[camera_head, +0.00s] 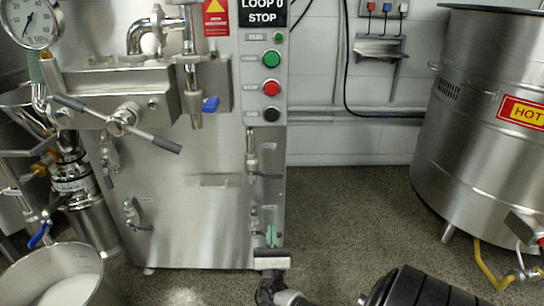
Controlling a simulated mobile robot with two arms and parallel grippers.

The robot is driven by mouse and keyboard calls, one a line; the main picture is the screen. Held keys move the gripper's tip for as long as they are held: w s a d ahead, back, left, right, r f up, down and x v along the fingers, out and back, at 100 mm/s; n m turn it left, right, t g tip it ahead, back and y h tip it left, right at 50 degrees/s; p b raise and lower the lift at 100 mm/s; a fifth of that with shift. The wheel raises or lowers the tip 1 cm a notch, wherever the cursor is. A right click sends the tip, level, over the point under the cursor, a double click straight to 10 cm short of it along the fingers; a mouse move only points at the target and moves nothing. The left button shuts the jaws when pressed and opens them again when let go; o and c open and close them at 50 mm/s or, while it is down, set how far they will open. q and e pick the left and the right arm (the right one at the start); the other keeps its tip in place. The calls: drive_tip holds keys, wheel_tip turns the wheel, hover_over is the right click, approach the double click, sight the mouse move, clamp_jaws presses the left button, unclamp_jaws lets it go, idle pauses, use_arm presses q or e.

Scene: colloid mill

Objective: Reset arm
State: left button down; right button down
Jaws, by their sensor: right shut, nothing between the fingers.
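My right gripper (271,237) shows at the bottom centre, low in front of the right edge of the steel mill cabinet (190,235). Its greenish fingertips are together and hold nothing. Its grey body and dark wrist lie below them. I cannot tell whether the fingertips touch the small valve fittings (254,214) just behind them. My left gripper is not in view.
A control panel (263,75) with green, red and black buttons tops the cabinet. A long-handled clamp (122,120) and pressure gauge (30,22) are left. A pot (60,258) holding white material stands lower left, a large steel kettle (475,130) right. Floor (345,215) between is clear.

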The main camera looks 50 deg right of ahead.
drive_tip(key=shift+s+a+f, duration=0.2)
drive_tip(key=shift+a+f, duration=0.15)
idle(0.4)
